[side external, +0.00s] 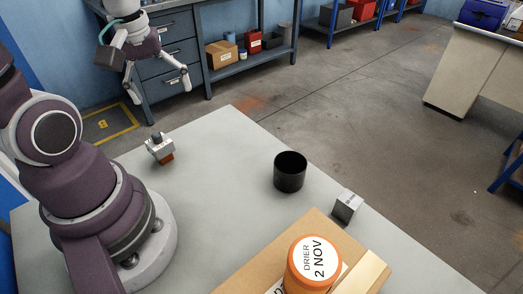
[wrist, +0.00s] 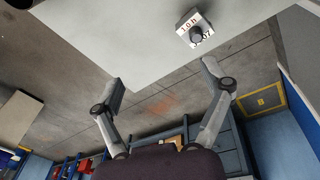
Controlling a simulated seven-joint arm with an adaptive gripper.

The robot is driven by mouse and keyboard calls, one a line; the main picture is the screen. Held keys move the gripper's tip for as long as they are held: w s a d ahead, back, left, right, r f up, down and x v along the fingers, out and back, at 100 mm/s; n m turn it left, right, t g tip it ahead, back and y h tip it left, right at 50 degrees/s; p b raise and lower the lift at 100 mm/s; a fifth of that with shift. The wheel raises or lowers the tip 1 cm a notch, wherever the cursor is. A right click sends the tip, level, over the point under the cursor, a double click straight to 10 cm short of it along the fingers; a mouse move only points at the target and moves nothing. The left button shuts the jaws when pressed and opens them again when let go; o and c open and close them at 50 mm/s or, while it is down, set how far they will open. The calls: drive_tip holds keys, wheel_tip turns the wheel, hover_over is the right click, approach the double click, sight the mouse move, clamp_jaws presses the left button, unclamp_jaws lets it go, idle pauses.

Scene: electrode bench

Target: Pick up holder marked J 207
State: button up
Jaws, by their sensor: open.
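A small grey holder (side external: 158,146) with a dark knob and an orange-red lower part sits on the table at left in the side external view. In the wrist view the holder (wrist: 193,24) is at the top, right of centre. Its pale labels carry small lettering; one seems to end in 07, partly covered by the knob. My gripper (side external: 160,88) is open and empty, raised apart from the holder. In the wrist view the gripper's fingers (wrist: 164,87) are spread wide, with the holder beyond the right fingertip.
A black cup (side external: 290,173), a grey labelled block (side external: 346,206) and a cardboard box (side external: 250,272) stand on the grey table (side external: 225,190). An orange-lidded drier jar (side external: 312,262) is on the box. The table between holder and cup is clear. A blue drawer cabinet (side external: 178,60) stands behind.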

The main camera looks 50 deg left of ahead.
sight(155, 134)
drive_tip(key=s+a+f+n, duration=0.1)
drive_tip(key=n, duration=0.1)
drive_tip(key=s+a+f+n+g, duration=0.1)
drive_tip(key=a+f+n, duration=0.1)
drive_tip(key=s+a+f+n, duration=0.1)
drive_tip(key=n, duration=0.1)
drive_tip(key=shift+a+f+g+h, duration=0.2)
drive_tip(key=shift+g+h, duration=0.1)
drive_tip(key=shift+h, duration=0.1)
drive_tip(key=f, duration=0.9)
drive_tip(key=shift+w+d+f, duration=0.15)
drive_tip(key=shift+w+f, duration=0.1)
drive_tip(key=c, duration=1.3)
